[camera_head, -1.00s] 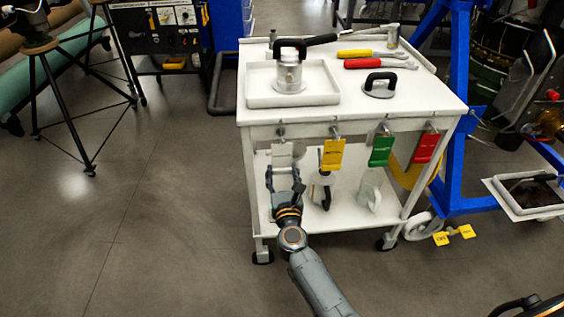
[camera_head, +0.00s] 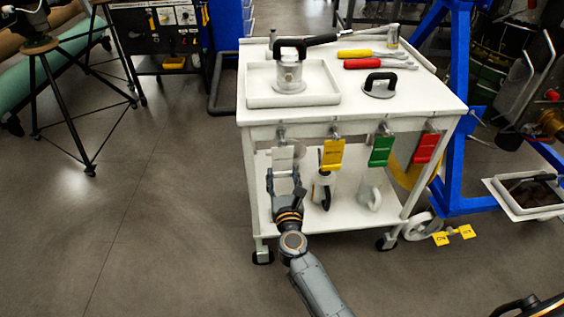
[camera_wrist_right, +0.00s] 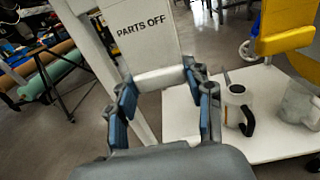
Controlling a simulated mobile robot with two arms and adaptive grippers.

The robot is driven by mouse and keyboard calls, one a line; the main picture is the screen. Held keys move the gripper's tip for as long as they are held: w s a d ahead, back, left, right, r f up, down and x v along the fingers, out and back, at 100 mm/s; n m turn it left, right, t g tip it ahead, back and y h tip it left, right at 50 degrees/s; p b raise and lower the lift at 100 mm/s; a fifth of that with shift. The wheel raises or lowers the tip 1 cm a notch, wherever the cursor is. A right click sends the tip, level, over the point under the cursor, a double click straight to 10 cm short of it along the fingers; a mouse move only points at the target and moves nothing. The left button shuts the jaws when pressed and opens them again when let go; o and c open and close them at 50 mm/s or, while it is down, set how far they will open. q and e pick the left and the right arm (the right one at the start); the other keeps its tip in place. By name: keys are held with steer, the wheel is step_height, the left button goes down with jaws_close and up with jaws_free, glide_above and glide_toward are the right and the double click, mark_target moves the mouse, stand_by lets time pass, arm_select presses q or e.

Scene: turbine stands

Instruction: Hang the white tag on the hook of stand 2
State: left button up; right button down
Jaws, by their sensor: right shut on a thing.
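The white tag (camera_head: 282,157) hangs at the left end of the row of tags on the cart's front edge, below a metal peg (camera_head: 281,131). In the right wrist view the tag (camera_wrist_right: 144,31) reads "PARTS OFF" and has a thick lower edge. My right gripper (camera_head: 283,174) is at the tag's lower end. In the wrist view its blue-padded fingers (camera_wrist_right: 162,79) are shut on that lower edge from both sides. The wrist view does not show the tag's top. I cannot make out stand 2's hook.
Yellow (camera_head: 332,154), green (camera_head: 381,150) and red (camera_head: 426,147) tags hang to the right. The white cart (camera_head: 430,95) carries a tray (camera_head: 257,101) and tools. Blue frame posts (camera_head: 455,150) stand at the right. Yellow floor tags (camera_head: 466,231) lie near them.

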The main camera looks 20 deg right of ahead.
steer(key=shift+s+a, duration=0.25)
steer(key=shift+s, duration=1.05)
